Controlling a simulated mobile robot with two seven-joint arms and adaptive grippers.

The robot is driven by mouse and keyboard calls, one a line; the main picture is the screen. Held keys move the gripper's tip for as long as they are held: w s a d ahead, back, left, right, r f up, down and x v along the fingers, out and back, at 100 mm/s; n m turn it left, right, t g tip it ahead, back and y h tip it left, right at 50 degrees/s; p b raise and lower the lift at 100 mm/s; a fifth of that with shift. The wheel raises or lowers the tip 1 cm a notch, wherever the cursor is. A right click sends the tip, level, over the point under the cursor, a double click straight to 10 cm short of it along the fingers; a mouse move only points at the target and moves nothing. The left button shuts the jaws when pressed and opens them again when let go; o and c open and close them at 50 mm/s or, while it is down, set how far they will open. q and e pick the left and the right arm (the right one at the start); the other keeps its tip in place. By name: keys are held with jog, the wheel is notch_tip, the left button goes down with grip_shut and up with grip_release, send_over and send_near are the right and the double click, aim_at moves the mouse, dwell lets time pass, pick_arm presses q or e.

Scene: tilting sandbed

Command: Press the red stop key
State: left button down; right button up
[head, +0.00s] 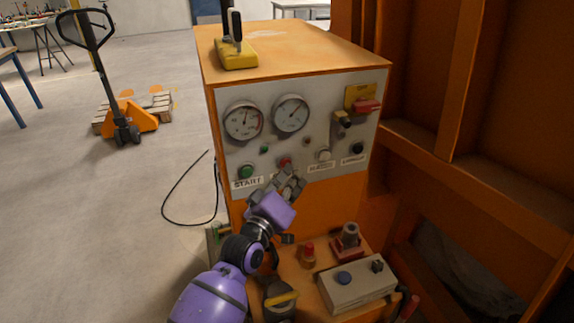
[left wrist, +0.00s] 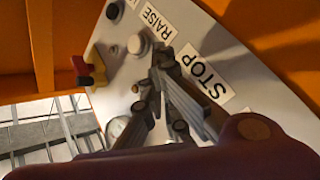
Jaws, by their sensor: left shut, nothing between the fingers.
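The red stop key (head: 285,162) sits on the grey panel (head: 270,145) of an orange cabinet, between the green START key (head: 246,171) and a white key (head: 323,154). My left gripper (head: 290,174) is shut and empty, its fingertips just below and in front of the red key, partly covering it and its label. In the left wrist view the closed fingertips (left wrist: 164,58) lie beside the STOP label (left wrist: 207,76). The red key is hidden there, and I cannot tell whether the fingertips touch it. My right gripper is not in view.
Two gauges (head: 243,121) are above the keys. A red-handled switch (head: 366,105) is at the panel's upper right. Orange steel walls (head: 410,80) close the right side; open floor (head: 140,190) is left.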

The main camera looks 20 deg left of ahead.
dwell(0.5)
pick_arm(q)
jog(key=shift+s+d+p, duration=0.35)
jog(key=shift+s+d, duration=0.1)
jog(key=shift+s, duration=0.25)
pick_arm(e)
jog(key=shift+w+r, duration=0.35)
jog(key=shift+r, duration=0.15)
pick_arm(q)
jog(key=s+d, duration=0.1)
jog(key=s, duration=0.1)
jog(key=s+d+p, duration=0.1)
jog(key=s, duration=0.1)
jog(key=shift+d, duration=0.4)
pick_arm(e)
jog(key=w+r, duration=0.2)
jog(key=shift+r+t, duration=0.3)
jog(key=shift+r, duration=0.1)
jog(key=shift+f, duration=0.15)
pick_arm(q)
jog(key=shift+s+f, duration=0.1)
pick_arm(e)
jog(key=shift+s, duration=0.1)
